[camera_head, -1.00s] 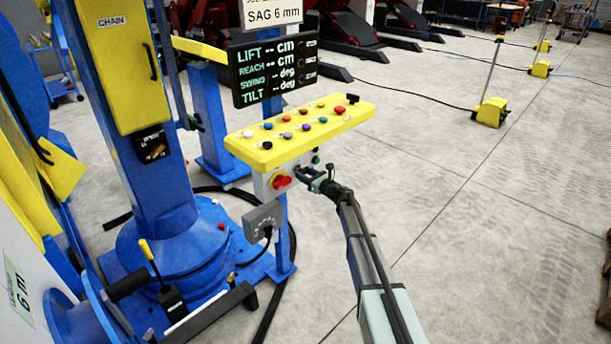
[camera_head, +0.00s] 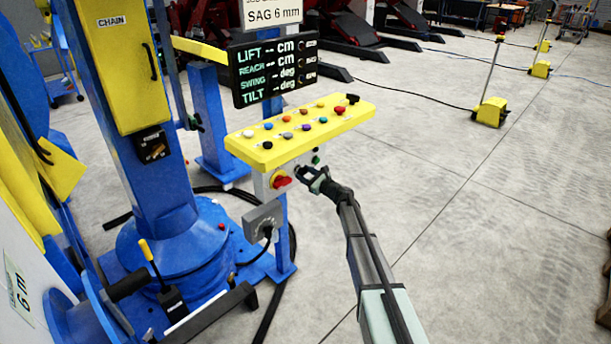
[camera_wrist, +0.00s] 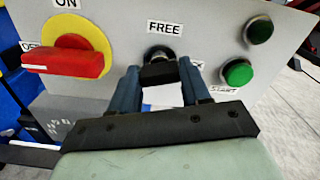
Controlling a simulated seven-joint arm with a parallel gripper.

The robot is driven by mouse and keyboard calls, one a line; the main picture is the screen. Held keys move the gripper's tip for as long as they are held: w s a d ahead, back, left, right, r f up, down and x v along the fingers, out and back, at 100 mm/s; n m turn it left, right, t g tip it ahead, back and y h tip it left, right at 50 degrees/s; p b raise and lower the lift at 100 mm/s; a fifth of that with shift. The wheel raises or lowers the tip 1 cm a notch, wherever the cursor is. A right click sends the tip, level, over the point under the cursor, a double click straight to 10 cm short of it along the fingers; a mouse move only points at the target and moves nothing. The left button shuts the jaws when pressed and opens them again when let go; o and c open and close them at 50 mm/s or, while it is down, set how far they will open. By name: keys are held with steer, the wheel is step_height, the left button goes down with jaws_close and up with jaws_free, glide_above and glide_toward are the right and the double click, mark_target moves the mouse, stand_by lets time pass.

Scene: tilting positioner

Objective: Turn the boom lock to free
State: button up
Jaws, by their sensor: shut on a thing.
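The boom lock is a small black knob (camera_wrist: 158,72) on the grey front panel, right under the "FREE" label (camera_wrist: 165,27) in the wrist view. A second label to its right is partly hidden behind a finger. My gripper (camera_wrist: 160,84) is shut on the knob, one finger on each side. Which way the knob points is hard to tell. In the head view my gripper (camera_head: 308,177) is at the panel below the yellow button console, and the knob is too small to make out there.
A red rotary switch on a yellow disc (camera_wrist: 68,62) is left of the knob. The yellow console (camera_head: 262,158) with several buttons overhangs the panel. Open floor lies to the right.

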steer(key=n, duration=1.4)
steer(key=shift+n, duration=0.3)
stand_by(0.4)
steer(key=o, duration=1.1)
steer(key=shift+c, duration=0.2)
steer(key=shift+s, duration=0.1)
steer(key=v, duration=1.3)
steer(key=shift+s+d, duration=0.2)
steer(key=shift+d, duration=0.1)
